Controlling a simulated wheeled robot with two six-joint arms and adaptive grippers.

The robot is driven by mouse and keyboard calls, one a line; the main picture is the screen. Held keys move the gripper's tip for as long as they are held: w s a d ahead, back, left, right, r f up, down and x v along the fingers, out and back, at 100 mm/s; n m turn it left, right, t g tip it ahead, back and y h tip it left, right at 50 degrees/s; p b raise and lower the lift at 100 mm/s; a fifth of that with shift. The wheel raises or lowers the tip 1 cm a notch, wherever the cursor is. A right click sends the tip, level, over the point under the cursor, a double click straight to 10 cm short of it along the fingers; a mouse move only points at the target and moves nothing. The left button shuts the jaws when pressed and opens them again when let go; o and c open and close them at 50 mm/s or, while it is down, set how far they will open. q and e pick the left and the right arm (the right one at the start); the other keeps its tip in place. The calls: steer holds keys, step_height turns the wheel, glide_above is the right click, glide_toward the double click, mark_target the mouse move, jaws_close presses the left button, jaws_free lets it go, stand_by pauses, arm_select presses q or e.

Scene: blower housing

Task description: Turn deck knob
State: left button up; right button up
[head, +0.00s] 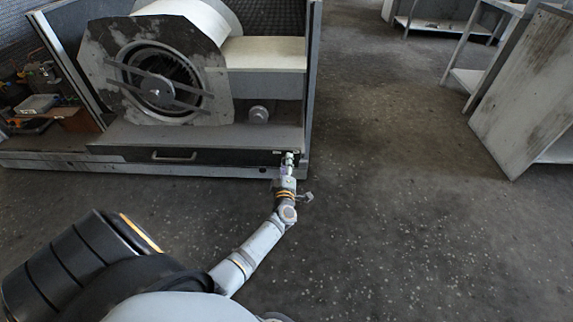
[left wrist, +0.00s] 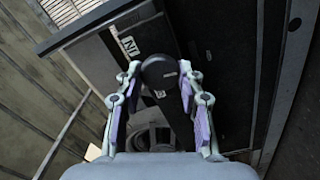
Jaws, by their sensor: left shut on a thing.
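The deck knob (left wrist: 160,70) is a dark round knob on the dark front panel, seen in the left wrist view. My left gripper (left wrist: 161,80) has one finger on each side of it and is shut on it. In the head view my left gripper (head: 289,159) reaches the right end of the deck's front face, and the knob is hidden there behind the fingers. The deck (head: 200,135) is a grey ledge below the blower housing (head: 215,85). My right gripper is not in view.
A bar handle (head: 174,156) sits on the deck front, left of my gripper. A small round grey part (head: 258,114) stands on the deck. Shelves and a tilted panel (head: 525,90) stand at the right. The floor (head: 400,200) between is clear.

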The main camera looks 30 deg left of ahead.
arm_select(q)
steer(key=n+b, duration=0.1)
steer(key=n, duration=0.8)
steer(key=shift+f+b, duration=0.15)
steer(key=shift+b, duration=0.2)
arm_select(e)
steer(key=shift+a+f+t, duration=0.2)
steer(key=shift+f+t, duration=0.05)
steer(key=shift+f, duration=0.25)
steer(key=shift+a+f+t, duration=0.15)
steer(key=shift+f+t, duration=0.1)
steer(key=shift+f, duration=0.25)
arm_select(q)
steer(key=shift+n, duration=0.3)
steer(key=o, duration=1.2)
steer(key=shift+s, duration=0.1)
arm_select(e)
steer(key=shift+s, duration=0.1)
